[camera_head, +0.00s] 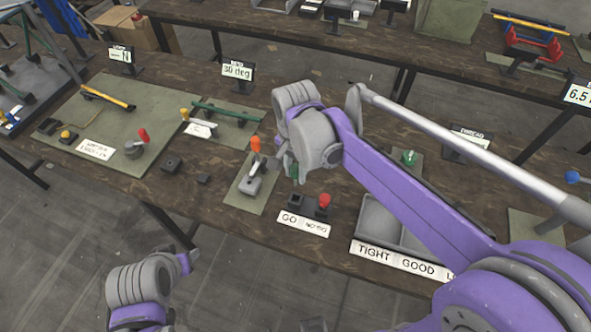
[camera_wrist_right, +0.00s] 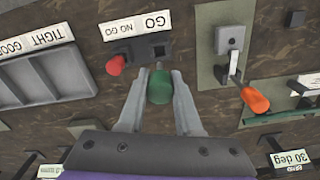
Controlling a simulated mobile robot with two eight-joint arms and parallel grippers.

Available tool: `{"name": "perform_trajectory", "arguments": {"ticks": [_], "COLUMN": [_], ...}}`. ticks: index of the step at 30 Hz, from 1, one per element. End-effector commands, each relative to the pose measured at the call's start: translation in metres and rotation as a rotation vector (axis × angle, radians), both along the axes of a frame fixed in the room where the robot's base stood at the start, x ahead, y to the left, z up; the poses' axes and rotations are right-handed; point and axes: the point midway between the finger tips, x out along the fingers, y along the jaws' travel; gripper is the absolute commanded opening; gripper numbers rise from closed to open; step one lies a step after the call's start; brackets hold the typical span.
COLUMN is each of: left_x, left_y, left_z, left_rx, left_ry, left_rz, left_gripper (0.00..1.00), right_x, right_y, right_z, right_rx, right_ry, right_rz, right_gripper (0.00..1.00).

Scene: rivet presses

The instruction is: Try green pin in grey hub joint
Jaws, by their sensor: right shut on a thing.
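My right gripper (camera_head: 292,168) is shut on the green pin (camera_wrist_right: 160,88), whose rounded green head shows between the fingers in the wrist view. In the head view a bit of green (camera_head: 294,173) shows below the wrist, which hides most of the pin. The pin is over or just beside the dark GO / NO GO block (camera_wrist_right: 140,52); I cannot tell if it touches. A grey block with a round hole and an orange-handled lever (camera_head: 252,186) stands left of it; I cannot tell if this is the grey hub joint.
A red-topped pin (camera_head: 324,201) stands at the NO GO side of the block. A grey tray (camera_head: 376,222) labelled TIGHT and GOOD lies right of it. A green knob (camera_head: 409,157) stands behind the tray. Dark blocks (camera_head: 171,163) and a red-handled fixture (camera_head: 135,147) lie farther left.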

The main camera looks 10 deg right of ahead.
Motion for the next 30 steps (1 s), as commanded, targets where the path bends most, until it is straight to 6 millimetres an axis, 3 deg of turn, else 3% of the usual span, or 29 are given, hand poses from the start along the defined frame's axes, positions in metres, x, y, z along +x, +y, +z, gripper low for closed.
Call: {"name": "perform_trajectory", "arguments": {"ticks": [16,30], "left_x": [-0.014,-0.015], "left_y": [0.0,0.0], "left_z": [-0.039,-0.043], "left_rx": [0.0,0.0], "left_ry": [0.027,0.029], "left_rz": [0.0,0.0], "left_gripper": [0.5,0.5], "right_x": [-0.001,0.0], "right_y": [0.0,0.0], "right_z": [-0.049,-0.055], "right_rx": [-0.001,0.0], "right_ry": [0.002,0.0], "right_rz": [0.0,0.0], "right_gripper": [0.0,0.0]}}
